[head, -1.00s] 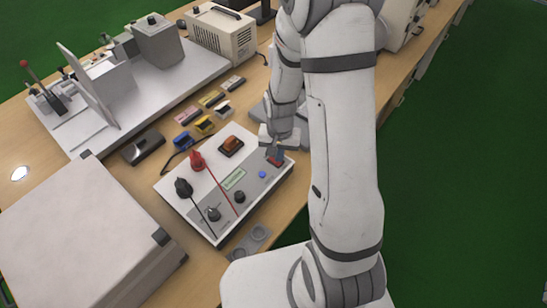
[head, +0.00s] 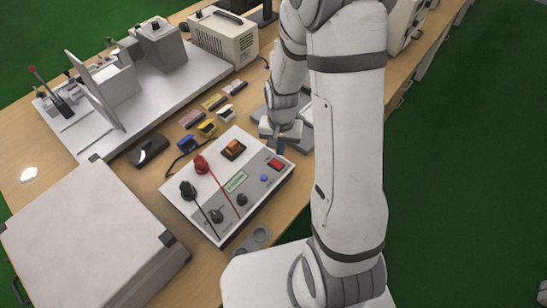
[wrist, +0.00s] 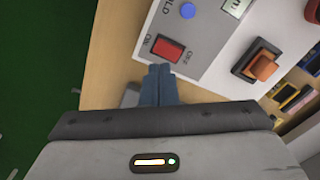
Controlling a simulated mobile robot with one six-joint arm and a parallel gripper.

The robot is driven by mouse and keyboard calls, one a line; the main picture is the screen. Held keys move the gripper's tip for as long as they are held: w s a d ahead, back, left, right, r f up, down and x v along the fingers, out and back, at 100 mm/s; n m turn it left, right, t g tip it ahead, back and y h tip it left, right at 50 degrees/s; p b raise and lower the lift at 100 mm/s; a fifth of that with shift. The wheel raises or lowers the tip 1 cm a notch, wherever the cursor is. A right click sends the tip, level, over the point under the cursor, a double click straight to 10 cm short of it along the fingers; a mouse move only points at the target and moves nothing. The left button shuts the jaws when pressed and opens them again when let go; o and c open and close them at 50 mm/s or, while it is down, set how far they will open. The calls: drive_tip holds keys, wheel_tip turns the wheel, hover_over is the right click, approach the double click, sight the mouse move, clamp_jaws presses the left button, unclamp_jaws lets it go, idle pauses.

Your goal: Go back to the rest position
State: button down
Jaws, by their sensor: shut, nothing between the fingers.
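My gripper (head: 278,146) is shut and empty beside the far right edge of the white control box (head: 222,222). In the wrist view its blue-grey fingers (wrist: 159,72) are together, with their tips close to the red ON switch (wrist: 168,49) near the box's edge. I cannot tell whether the tips touch the box. The red switch also shows uncovered in the head view (head: 275,164). My arm stands upright at the right of the head view and hides part of the bench.
The box carries an orange switch (head: 233,149), a red plug (head: 201,164) and a black plug (head: 187,190). A large grey case (head: 85,235) lies at left. Small coloured blocks and a grey machine stand behind. Green floor is open at right.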

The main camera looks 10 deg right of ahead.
drive_tip(key=s+r+n+t, duration=0.1)
drive_tip(key=s+r, duration=0.4)
drive_tip(key=r, duration=0.3)
drive_tip(key=s+r+n+t, duration=0.1)
drive_tip(key=s+r+n, duration=0.1)
drive_tip(key=s+r, duration=0.2)
drive_tip(key=s+r+n+t, duration=0.1)
drive_tip(key=s+r, duration=0.4)
drive_tip(key=r, duration=0.6)
drive_tip(key=shift+s+a+r+n, duration=0.15)
drive_tip(key=shift+s+r+n, duration=0.15)
drive_tip(key=shift+r+n, duration=0.1)
drive_tip(key=c, duration=2.1)
unclamp_jaws()
drive_tip(key=shift+f, duration=0.1)
